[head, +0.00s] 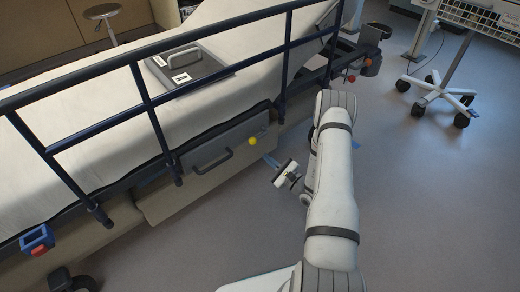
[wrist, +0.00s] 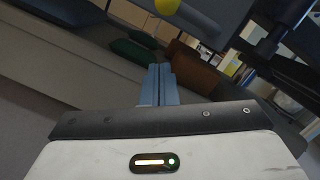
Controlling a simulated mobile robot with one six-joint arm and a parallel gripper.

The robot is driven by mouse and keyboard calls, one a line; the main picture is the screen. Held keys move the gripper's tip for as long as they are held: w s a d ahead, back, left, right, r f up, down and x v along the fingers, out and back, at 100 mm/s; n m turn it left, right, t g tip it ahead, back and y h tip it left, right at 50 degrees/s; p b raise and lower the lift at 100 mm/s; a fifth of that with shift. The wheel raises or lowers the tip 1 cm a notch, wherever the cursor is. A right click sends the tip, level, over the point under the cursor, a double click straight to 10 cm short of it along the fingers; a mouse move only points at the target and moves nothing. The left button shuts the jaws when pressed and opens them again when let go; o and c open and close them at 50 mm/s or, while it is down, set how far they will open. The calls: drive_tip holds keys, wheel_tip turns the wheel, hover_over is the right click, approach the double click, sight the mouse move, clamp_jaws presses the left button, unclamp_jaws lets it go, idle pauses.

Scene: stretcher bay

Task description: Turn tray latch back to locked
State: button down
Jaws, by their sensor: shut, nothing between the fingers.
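The tray (head: 230,132) is a grey drawer front with a dark bar handle (head: 212,163), low on the stretcher's near side. The latch's yellow knob (head: 253,141) is at the tray front's upper right; its lever is too small to make out. The knob also shows, cut off by the top edge, in the wrist view (wrist: 167,6). My gripper (head: 267,158) has blue fingers and is just below and right of the knob, apart from it. In the wrist view the fingers (wrist: 158,75) are together with nothing between them, pointing below the knob.
A dark blue side rail (head: 130,62) runs above the tray, with posts coming down beside it. A grey case (head: 185,68) lies on the white mattress. A red knob and small fittings (head: 352,77) are at the stretcher's far end. Floor right of my arm is clear up to a wheeled stand (head: 436,88).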

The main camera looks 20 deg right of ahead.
drive_tip(key=shift+v, duration=1.2)
drive_tip(key=s+a+r+n+g+y+p, duration=0.1)
drive_tip(key=s+a+r+n+g+p, duration=0.4)
drive_tip(key=r, duration=0.8)
drive_tip(key=s+a+r+n+g+y+p, duration=0.25)
drive_tip(key=a+r+n+g+p, duration=0.35)
drive_tip(key=r, duration=0.6)
drive_tip(key=s+a+r+n+g+y+p, duration=0.1)
drive_tip(key=s+a+r+n+g+p, duration=0.45)
drive_tip(key=r, duration=0.75)
drive_tip(key=s+d+r+n+h+p, duration=0.2)
drive_tip(key=s+r+h+p, duration=0.2)
drive_tip(key=r, duration=0.4)
drive_tip(key=s+d+r+n+t+h+p, duration=0.1)
drive_tip(key=s+d+r+n+h+p, duration=0.1)
drive_tip(key=s+r+h+p, duration=0.3)
drive_tip(key=s+d+r+n+t+h+p, duration=0.1)
drive_tip(key=s+d+r+n+h+p, duration=0.2)
drive_tip(key=r, duration=0.9)
drive_tip(key=shift+s+d+h+p, duration=0.65)
drive_tip(key=shift+h+p, duration=0.3)
drive_tip(key=shift+p, duration=0.1)
